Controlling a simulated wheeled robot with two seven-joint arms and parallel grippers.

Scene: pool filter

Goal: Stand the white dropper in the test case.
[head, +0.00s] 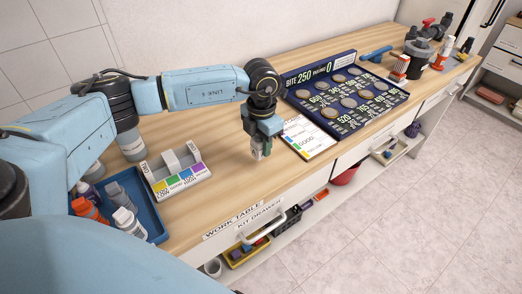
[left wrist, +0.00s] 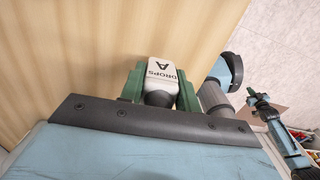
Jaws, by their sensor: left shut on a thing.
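My left gripper (head: 260,150) is shut on the white dropper (head: 258,152), above the bare wood just left of the white colour card. In the left wrist view the white dropper (left wrist: 161,75) sits between the green fingers (left wrist: 160,90), with "DROPS A" printed on its side and its dark neck toward the palm. The test case (head: 176,175) is a pale case to the left of the gripper, with yellow, green, blue and purple labels on its front and upright pieces standing in it. The gripper is apart from the case.
A blue tray (head: 157,228) with white and orange bottles stands at the front left, beside the case. The colour card (head: 308,137) and a dark board with round pieces (head: 352,92) lie to the right. Pump parts (head: 425,52) stand at the far end. Wood between case and card is clear.

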